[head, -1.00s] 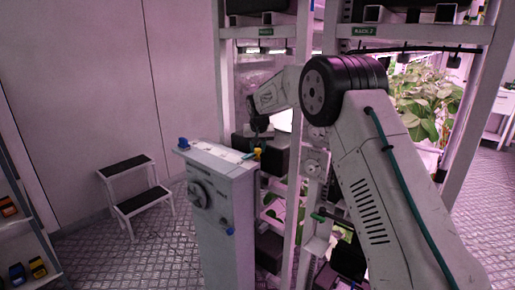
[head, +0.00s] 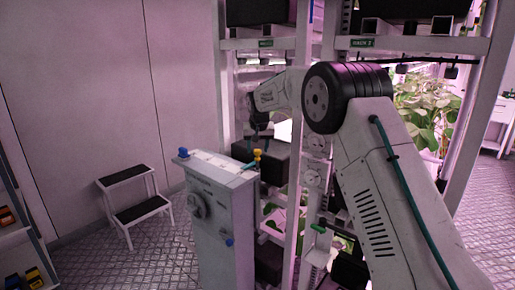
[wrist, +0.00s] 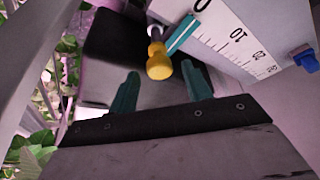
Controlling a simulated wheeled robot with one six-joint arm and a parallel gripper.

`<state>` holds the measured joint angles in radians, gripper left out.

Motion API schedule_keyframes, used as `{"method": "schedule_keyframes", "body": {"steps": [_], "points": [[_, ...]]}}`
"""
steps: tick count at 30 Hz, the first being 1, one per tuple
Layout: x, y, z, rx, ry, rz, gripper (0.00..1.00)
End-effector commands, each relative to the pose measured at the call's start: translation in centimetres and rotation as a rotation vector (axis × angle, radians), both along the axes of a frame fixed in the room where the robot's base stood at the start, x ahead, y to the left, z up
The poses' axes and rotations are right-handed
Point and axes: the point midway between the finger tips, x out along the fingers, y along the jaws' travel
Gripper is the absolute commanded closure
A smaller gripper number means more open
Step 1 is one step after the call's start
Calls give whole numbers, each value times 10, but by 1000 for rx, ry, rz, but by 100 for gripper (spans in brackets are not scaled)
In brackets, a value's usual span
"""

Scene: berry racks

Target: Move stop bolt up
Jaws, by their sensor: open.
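A yellow-headed bolt (wrist: 159,62) shows in the wrist view, its shaft rising from the post top beside the 0 end of a printed scale (wrist: 228,38). It also shows in the head view (head: 257,155), at the right end of the grey post top. My gripper (wrist: 160,72) is open, with teal fingers to the left and right of the yellow head. I see gaps on both sides, and cannot tell the depth between head and fingertips. A blue knob (wrist: 306,60) sits at the scale's far end. No label shows which is the stop bolt.
The grey post (head: 218,225) has a dial and a blue knob on its front. Racks with plants (head: 425,105) stand behind and to the right. A step stool (head: 138,200) stands left, and a shelf (head: 22,240) lies at the left edge. The floor between is clear.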

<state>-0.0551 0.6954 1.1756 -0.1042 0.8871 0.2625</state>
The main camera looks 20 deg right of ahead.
Motion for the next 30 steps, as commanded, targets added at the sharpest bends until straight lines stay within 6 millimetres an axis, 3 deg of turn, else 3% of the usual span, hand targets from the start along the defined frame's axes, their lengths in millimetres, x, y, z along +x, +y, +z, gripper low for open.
{"method": "schedule_keyframes", "body": {"steps": [4, 15, 30], "points": [[-4, 1, 10, 0, -1, 0, 51], [-26, 4, 63, 0, -1, 0, 51], [-31, 4, 71, -7, 9, 14, 51]]}}
